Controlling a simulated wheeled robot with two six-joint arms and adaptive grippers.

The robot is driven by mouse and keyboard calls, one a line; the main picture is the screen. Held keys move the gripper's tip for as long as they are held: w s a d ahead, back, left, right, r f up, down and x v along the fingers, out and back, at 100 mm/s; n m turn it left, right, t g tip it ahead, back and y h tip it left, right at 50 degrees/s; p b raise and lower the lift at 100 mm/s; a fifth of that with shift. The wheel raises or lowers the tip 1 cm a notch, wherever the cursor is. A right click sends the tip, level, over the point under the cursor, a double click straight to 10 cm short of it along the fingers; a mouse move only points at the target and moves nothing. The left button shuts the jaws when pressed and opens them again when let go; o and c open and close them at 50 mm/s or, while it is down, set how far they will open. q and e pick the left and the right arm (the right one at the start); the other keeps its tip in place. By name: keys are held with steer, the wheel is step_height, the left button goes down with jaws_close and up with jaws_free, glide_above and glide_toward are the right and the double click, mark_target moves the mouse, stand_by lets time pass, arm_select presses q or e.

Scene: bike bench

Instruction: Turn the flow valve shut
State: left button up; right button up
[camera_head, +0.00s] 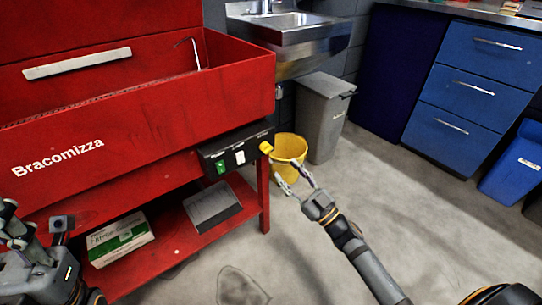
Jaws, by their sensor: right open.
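The flow valve looks to be the small yellow knob (266,147) at the right end of the black control panel (215,155) on the front of the red parts washer (150,100). The panel also carries a green switch (221,167) and a white switch (240,157). My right gripper (292,177) is open and empty, with its fingers spread to the lower right of the knob and apart from it. My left gripper (20,235) is at the lower left edge, partly cut off; its fingers are not clear.
A yellow bucket (288,152) stands on the floor behind my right gripper. A grey bin (322,115) and a steel sink (290,40) are behind it. A glove box (120,238) lies on the washer's lower shelf.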

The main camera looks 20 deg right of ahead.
mark_target(268, 150)
steer(key=x, duration=0.7)
steer(key=shift+w+a+r, duration=0.1)
steer(key=shift+w, duration=0.2)
steer(key=shift+c, duration=0.5)
jaws_close()
